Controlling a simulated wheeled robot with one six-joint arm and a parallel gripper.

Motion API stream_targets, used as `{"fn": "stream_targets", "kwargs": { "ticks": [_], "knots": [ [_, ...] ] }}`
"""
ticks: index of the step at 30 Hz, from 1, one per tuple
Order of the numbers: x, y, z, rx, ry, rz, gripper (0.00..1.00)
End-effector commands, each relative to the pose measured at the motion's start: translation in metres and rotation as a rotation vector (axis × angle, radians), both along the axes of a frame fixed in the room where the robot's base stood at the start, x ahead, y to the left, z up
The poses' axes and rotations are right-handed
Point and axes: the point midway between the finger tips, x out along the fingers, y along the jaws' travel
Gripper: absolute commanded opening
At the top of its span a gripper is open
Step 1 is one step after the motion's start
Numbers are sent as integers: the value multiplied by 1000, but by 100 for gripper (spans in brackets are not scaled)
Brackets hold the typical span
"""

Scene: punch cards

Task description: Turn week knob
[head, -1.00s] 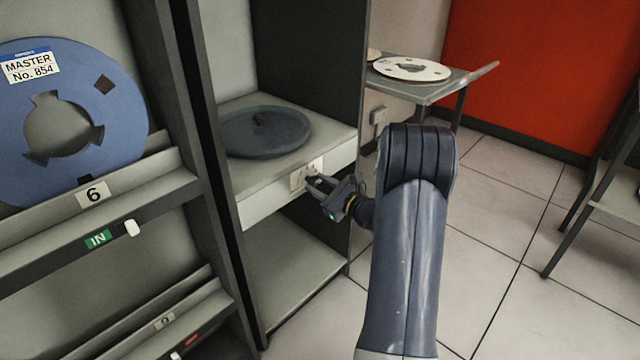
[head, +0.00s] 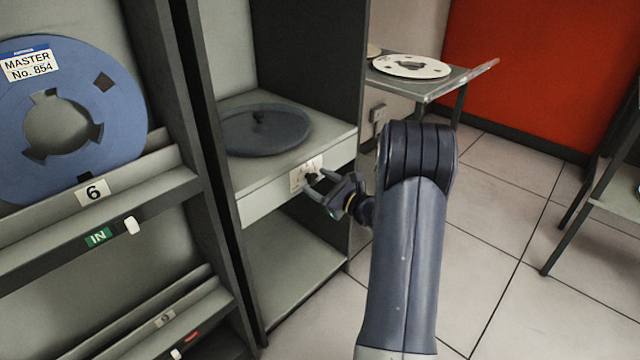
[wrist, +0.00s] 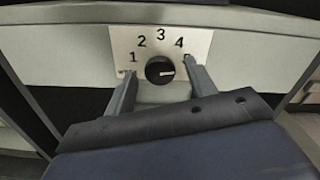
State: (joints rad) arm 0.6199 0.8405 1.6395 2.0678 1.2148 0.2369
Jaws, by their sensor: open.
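The week knob (wrist: 160,70) is a small round black dial on a pale plate (wrist: 148,42) marked 1, 2, 3, 4 and a last mark mostly hidden by my right finger. Its light pointer line points right, toward that last mark. In the head view the plate (head: 297,180) sits on the front edge of the cabinet shelf, and the knob there is partly covered by my gripper. My gripper (wrist: 161,80) is open, with one finger on each side of the knob. A gap shows between the knob and both fingers, and it holds nothing.
A dark round disc (head: 265,135) lies on the shelf (head: 240,180) above the plate. A blue reel (head: 115,120) stands in the rack at left, beside a dark cabinet post. A side table (head: 440,88) holding a white reel (head: 411,67) stands behind. Open floor lies at right.

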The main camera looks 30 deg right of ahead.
Motion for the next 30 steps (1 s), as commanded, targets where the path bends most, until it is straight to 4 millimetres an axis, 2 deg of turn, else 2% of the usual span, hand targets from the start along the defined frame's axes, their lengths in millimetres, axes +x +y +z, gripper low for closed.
{"fn": "stream_targets", "kwargs": {
  "ticks": [5,12,18,23,30],
  "knots": [
    [-15,-7,2,2,1,-3,53],
    [-62,-24,2,1,3,-5,53],
    [-91,-34,1,1,1,-3,53],
    [-101,-37,0,1,1,-2,53],
    [-102,-37,0,1,0,0,53]
  ]
}}
